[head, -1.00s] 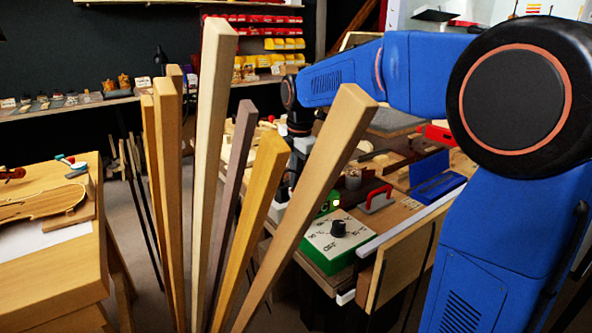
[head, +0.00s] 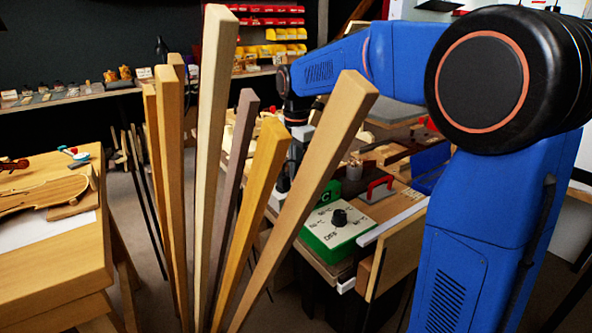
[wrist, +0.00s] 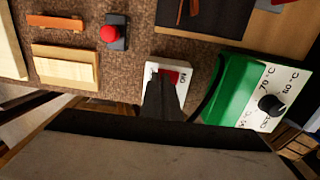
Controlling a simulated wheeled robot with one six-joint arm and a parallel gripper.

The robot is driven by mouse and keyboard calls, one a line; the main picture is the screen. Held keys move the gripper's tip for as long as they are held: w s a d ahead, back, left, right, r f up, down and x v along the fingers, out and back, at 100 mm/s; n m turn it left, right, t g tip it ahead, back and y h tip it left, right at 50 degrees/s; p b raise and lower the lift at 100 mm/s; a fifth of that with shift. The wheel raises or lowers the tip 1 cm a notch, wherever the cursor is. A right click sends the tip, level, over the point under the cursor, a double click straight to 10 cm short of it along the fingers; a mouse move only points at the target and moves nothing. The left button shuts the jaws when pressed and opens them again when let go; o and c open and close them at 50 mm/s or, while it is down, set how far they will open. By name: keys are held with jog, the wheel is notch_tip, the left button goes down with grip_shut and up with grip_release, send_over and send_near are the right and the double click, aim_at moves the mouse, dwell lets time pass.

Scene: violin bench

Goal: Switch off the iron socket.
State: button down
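The iron socket (wrist: 182,68) is a small white plate with a red switch, partly marked "ON", in the upper middle of the wrist view. My gripper (wrist: 163,80) shows there as one dark, tapering shape, its fingers together with nothing between them. Its tips overlap the switch's left part; I cannot tell whether they touch it. Right of the socket stands the green control box (wrist: 228,85) with a black dial (wrist: 271,105); it also shows in the head view (head: 337,228). In the head view wooden sticks hide the gripper tips, and I cannot make out the socket.
Tall wooden sticks (head: 213,120) stand in front of the bench in the head view. A red-handled block (head: 378,189) lies behind the green box. In the wrist view a red button (wrist: 110,33) and wooden blocks (wrist: 65,66) lie left of the socket.

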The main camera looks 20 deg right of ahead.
aim_at(299, 182)
jog(key=shift+s+f, duration=0.2)
jog(key=shift+f, duration=0.35)
jog(key=shift+s+d, duration=0.2)
jog(key=shift+s, duration=0.4)
jog(key=shift+r, duration=0.3)
notch_tip(299, 182, up, 14)
jog(key=shift+r, duration=0.2)
jog(key=shift+s+d, duration=0.15)
